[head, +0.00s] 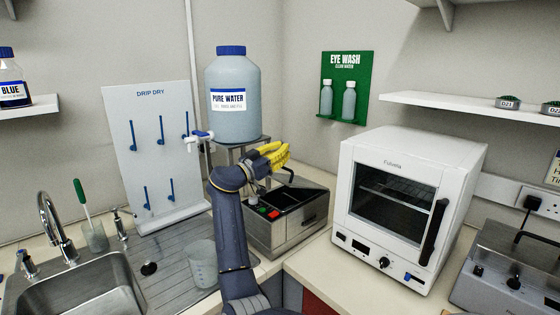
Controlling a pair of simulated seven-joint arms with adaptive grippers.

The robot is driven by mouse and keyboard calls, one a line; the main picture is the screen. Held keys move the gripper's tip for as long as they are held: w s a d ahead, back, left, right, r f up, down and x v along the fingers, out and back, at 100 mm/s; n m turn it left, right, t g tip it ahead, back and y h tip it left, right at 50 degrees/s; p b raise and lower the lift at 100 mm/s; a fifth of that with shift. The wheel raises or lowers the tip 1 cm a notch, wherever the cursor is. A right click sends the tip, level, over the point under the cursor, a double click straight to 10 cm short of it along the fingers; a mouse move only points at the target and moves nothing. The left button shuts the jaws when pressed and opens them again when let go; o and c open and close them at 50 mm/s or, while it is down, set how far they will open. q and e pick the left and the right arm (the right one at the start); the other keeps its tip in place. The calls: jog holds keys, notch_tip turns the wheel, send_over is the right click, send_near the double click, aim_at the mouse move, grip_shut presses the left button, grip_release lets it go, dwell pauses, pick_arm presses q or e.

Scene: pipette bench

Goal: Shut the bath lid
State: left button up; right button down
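A steel box-shaped bath (290,233) stands on the counter corner, left of the white oven. Its top looks dark, with red and green buttons at the near left. A dark handle (286,172) shows at its back, close to my fingers. How far the lid is open is hard to tell. My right gripper (276,156), with yellow fingers, is above the back left of the bath. Its fingers look close together; whether they touch the handle or hold anything is unclear. My arm covers the bath's left side. My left gripper is not in view.
A large pure water bottle (232,100) with a tap stands on a stand behind my gripper. The white oven (405,195) is close on the right. A second steel unit (505,270) is at the right edge. A sink (75,285) and a beaker (203,263) are left.

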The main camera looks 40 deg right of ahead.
jog(key=a+f, duration=0.5)
jog(key=a, duration=0.3)
notch_tip(320, 180, up, 5)
send_over(280, 178)
jog(key=shift+w+d+r+y, duration=0.1)
jog(key=shift+d+r+y, duration=0.1)
jog(key=shift+d+y, duration=0.25)
jog(key=shift+f, duration=0.95)
jog(key=shift+a+f, duration=0.25)
jog(key=shift+f, duration=0.75)
